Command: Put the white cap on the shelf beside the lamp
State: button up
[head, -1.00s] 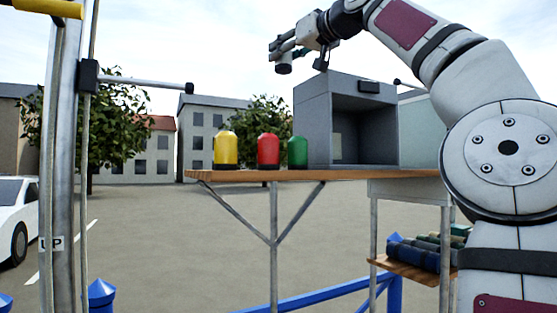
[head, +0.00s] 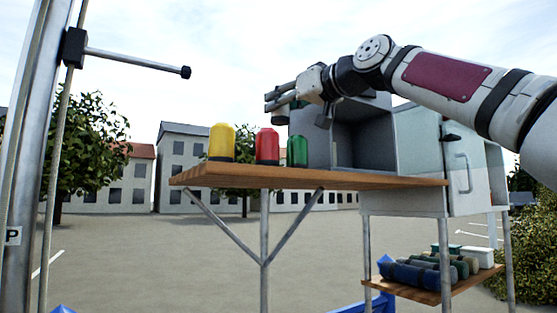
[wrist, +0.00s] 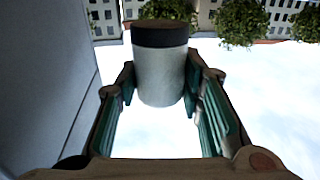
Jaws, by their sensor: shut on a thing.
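The white cap (wrist: 160,78) is a pale cylinder with a dark band at one end. My gripper (head: 274,101) is shut on it, with a finger on each side in the wrist view. In the head view the cap (head: 282,116) is small and shaded under the fingers, above the wooden shelf (head: 310,177) and apart from it. On the shelf stand a yellow piece (head: 222,142), a red piece (head: 267,146) and a green piece (head: 297,151), domed with dark bases. I cannot tell which one is the lamp. My gripper is just above the red and green pieces.
An open grey box (head: 363,140) stands behind the green piece, close to my gripper. A pale cabinet door (head: 465,165) is at the right. A lower shelf (head: 425,288) holds several dark rolls. The shelf's left end and front strip are bare.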

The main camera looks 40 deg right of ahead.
notch_tip(320, 180, down, 11)
jog(key=shift+r, duration=0.1)
dwell(0.4)
jog(key=shift+f+b, duration=0.2)
jog(key=shift+b, duration=0.15)
jog(key=o, duration=1.1)
jog(key=shift+o, duration=0.2)
jog(key=shift+r, duration=0.2)
jog(key=s+b, duration=0.1)
jog(key=s, duration=1.1)
jog(key=shift+a, duration=0.2)
